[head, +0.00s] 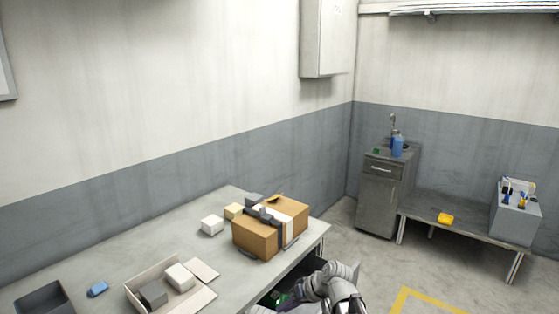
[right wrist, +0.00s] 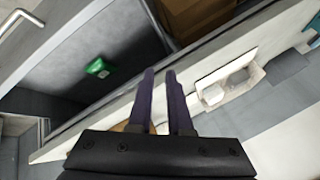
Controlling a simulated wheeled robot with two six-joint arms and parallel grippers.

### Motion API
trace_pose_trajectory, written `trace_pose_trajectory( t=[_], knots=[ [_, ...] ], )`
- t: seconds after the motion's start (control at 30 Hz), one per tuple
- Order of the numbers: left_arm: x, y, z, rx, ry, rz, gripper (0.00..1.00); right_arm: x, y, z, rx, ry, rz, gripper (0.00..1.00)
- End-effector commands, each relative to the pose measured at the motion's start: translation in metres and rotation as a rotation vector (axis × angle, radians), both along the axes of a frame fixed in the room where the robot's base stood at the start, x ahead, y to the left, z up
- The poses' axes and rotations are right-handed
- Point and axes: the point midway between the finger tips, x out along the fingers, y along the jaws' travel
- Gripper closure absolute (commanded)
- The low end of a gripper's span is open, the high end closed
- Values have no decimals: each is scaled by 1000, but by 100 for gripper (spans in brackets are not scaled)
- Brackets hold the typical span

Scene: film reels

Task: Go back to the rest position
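My right arm shows at the bottom of the head view, beside the table's front edge. Its gripper (head: 283,299) is low by an open drawer and partly hidden. In the right wrist view, the two dark purple fingers of the right gripper (right wrist: 160,72) stand a little apart with nothing held between them. They point toward the drawer's edge. My left gripper is not in view.
The open dark drawer (right wrist: 62,70) holds a small green item (right wrist: 97,66). On the table (head: 190,246) stand a cardboard box (head: 255,239), a shallow open box (head: 134,289), pale blocks and a dark bin (head: 44,297).

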Motion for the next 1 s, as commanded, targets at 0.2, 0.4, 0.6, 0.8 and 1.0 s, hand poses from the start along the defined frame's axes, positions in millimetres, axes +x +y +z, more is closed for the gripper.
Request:
trace_pose_trajectory(
  t=[0.2, 0.4, 0.6, 0.8, 1.0],
  knots=[
    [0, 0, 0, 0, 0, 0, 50, -73, -74, -32, -262, 164, -141, 82],
    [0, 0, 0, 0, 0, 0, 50, -119, -126, -43, -443, 258, -266, 82],
    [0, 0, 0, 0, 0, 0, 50, -144, -132, -44, -554, 299, -286, 82],
    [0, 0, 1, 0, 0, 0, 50, -162, -92, -44, -609, 300, -171, 82],
    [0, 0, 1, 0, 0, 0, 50, -184, -56, -43, -668, 297, -58, 82]
  ],
)
